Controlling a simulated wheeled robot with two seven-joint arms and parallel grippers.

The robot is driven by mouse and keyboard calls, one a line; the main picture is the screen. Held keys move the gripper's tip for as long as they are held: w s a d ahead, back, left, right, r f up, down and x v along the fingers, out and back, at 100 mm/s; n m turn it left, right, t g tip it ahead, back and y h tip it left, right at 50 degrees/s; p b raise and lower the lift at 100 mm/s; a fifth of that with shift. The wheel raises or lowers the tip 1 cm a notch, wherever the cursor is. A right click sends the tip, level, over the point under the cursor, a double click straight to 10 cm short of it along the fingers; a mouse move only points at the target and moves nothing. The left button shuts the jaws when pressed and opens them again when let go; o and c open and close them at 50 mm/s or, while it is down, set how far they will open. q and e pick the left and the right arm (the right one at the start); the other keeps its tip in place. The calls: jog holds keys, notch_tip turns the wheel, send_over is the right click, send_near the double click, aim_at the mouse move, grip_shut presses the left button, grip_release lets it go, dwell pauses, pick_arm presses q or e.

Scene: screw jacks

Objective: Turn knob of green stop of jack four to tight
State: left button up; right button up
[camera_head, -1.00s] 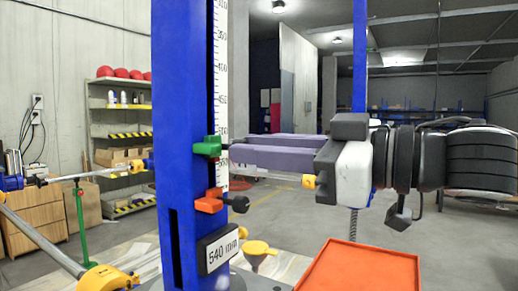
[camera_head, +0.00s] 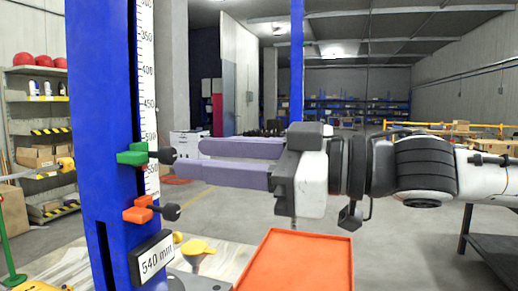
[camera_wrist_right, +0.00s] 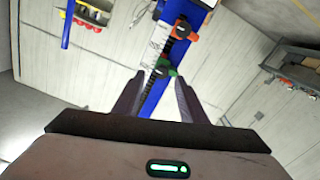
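The blue jack post (camera_head: 102,120) stands at the left with a white scale. Its green stop (camera_head: 132,154) has a black knob (camera_head: 168,156) pointing right; the stop also shows in the right wrist view (camera_wrist_right: 170,71). My right gripper (camera_head: 188,157) comes in from the right, its two purple fingers level and apart. In the right wrist view the fingers (camera_wrist_right: 159,80) are open, with the knob (camera_wrist_right: 157,73) lined up between their tips. Nothing shows as gripped; whether the tips reach around the knob I cannot tell. My left gripper is not in view.
An orange stop (camera_head: 138,210) with its own black knob (camera_head: 172,211) sits below the green one. A label (camera_head: 153,258) reads 540 mm. An orange tray (camera_head: 297,262) lies below my right gripper. A shelf (camera_head: 35,120) stands at the back left.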

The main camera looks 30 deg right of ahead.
jog(key=p+v, duration=0.1)
jog(key=v, duration=0.5)
jog(key=shift+s+p, duration=0.35)
dwell(0.4)
jog(key=shift+d, duration=0.1)
dwell(0.5)
